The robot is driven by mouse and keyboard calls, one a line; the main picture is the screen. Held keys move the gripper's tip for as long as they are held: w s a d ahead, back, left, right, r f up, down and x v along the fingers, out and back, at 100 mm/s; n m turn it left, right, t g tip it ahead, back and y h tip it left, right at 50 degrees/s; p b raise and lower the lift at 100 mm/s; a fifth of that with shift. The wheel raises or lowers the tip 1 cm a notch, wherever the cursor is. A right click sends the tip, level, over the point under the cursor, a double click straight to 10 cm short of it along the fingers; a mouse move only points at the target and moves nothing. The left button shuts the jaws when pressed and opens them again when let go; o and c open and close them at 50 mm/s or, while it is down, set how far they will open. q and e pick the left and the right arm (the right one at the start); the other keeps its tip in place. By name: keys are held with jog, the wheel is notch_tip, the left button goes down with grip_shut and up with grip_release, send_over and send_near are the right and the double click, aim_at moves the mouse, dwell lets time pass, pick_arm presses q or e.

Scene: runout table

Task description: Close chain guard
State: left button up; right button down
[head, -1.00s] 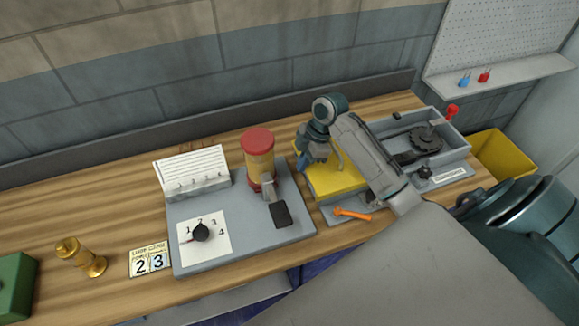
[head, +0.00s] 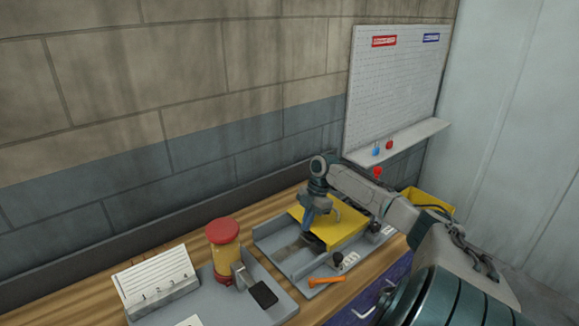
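The chain guard (head: 345,232) is a yellow plate on the grey open-topped housing (head: 270,262). It lies over the right part of the housing, and the sprocket is hidden. The left part of the housing is uncovered, with a dark part showing inside. My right gripper (head: 307,228) points down at the guard's left edge. I cannot tell whether it touches the guard or whether its fingers are open. My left gripper is out of view.
An orange tool (head: 326,281) lies at the housing's front edge. Black knobs (head: 338,258) stand along that front side. A red-capped cylinder (head: 222,235) and a card holder (head: 155,280) stand to the left. A yellow bin (head: 428,203) is at the right.

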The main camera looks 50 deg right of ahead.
aim_at(313, 224)
jog(key=d, duration=0.3)
jog(key=shift+s+d+f+b, duration=0.15)
jog(key=shift+s+d+b, duration=0.1)
jog(key=shift+s+b, duration=0.1)
jog(key=shift+a, duration=0.1)
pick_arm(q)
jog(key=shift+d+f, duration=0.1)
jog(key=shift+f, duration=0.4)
pick_arm(e)
jog(key=shift+r, duration=0.2)
